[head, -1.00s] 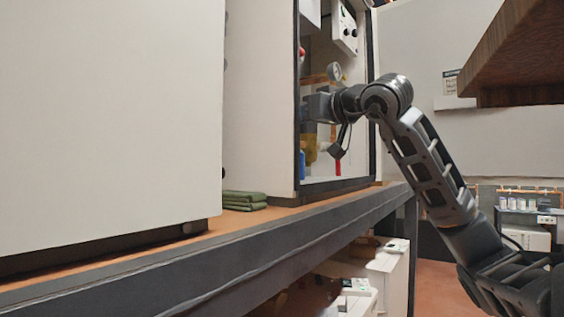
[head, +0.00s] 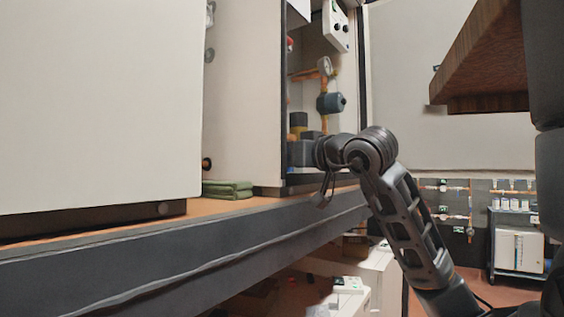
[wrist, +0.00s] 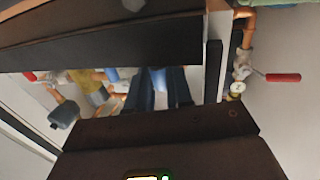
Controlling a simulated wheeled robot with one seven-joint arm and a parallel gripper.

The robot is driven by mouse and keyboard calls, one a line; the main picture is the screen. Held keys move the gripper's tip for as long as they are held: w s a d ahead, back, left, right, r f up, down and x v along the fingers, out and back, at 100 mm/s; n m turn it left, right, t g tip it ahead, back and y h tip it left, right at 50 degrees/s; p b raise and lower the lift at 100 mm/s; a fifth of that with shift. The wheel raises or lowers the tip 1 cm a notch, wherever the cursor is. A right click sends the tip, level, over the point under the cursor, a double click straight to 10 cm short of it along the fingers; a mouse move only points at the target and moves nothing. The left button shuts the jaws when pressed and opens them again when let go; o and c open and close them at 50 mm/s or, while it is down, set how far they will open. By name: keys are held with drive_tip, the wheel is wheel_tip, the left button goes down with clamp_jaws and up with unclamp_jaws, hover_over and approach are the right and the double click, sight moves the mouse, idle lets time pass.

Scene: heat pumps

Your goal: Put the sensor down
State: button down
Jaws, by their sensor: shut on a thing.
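My gripper (head: 300,152) is at the lower front of the open cabinet (head: 245,95), low over its floor. In the wrist view its two dark fingers (wrist: 159,84) are closed on a small pale-blue thing (wrist: 158,77), which I take to be the sensor. The fingers and my gripper body hide most of it, and it is blurred. I cannot tell whether it touches a surface. In the head view the held thing cannot be made out behind my gripper.
Inside the cabinet are a round gauge (head: 325,66), a dark blue pump (head: 330,102) and copper pipes. A folded green cloth (head: 227,189) lies on the bench (head: 120,250) left of the opening. A wooden shelf (head: 480,65) overhangs at the upper right.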

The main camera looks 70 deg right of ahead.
drive_tip(key=shift+w+d, duration=0.1)
drive_tip(key=shift+d, duration=0.05)
drive_tip(key=shift+f+b, duration=0.25)
drive_tip(key=shift+b, duration=0.05)
drive_tip(key=c, duration=1.3)
unclamp_jaws()
drive_tip(key=shift+r, duration=0.2)
